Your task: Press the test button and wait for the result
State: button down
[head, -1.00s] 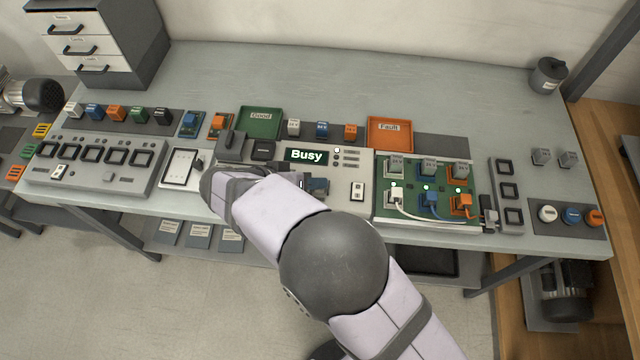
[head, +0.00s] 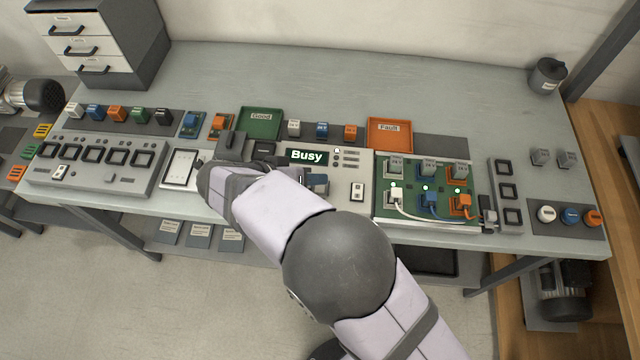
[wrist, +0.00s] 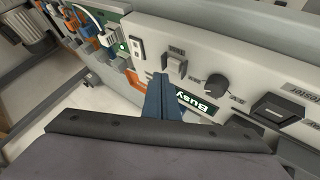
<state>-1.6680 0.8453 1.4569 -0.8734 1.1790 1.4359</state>
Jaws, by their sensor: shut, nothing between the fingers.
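The tester panel's display (head: 306,157) reads "Busy"; it also shows in the wrist view (wrist: 203,104), partly covered by my fingers. A square grey button (wrist: 175,65) sits just beyond my fingertips in the wrist view, with a small label too blurred to read; it looks like the test button. My gripper (wrist: 160,77) is shut and empty, its blue-grey fingers close beside that button; I cannot tell whether they touch it. In the head view my gripper (head: 317,183) is over the panel's front part, and my arm hides the button.
A round dark knob (wrist: 216,85) and a black square block (wrist: 280,108) are on the same panel. The green tray "Good" (head: 260,124) and orange tray "Fault" (head: 390,134) stand behind. A green board (head: 385,212) with plugged cables lies to the right.

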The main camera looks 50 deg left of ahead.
aim_at(316, 190)
jog(key=shift+r+p, duration=0.9)
jog(key=shift+r, duration=1.5)
jog(key=w+d+m+g+h, duration=0.1)
jog(key=w+d+g, duration=0.1)
jog(key=w+d, duration=0.45)
jog(key=w+d+m+g+h, duration=0.15)
jog(key=w+d, duration=0.25)
jog(key=d, duration=0.6)
jog(key=w+d+m+g+h, duration=0.1)
jog(key=w+d+g, duration=0.2)
jog(key=w+d, duration=0.45)
jog(key=s+d+m+g+y, duration=0.1)
jog(key=s+d, duration=0.3)
jog(key=d, duration=0.8)
jog(key=s+d+m+g+y, duration=0.1)
jog(key=s+d+m+y, duration=0.2)
jog(key=d, duration=0.9)
jog(key=shift+s+f+m+g, duration=0.35)
jog(key=shift+s+m, duration=0.1)
jog(key=shift+s, duration=0.7)
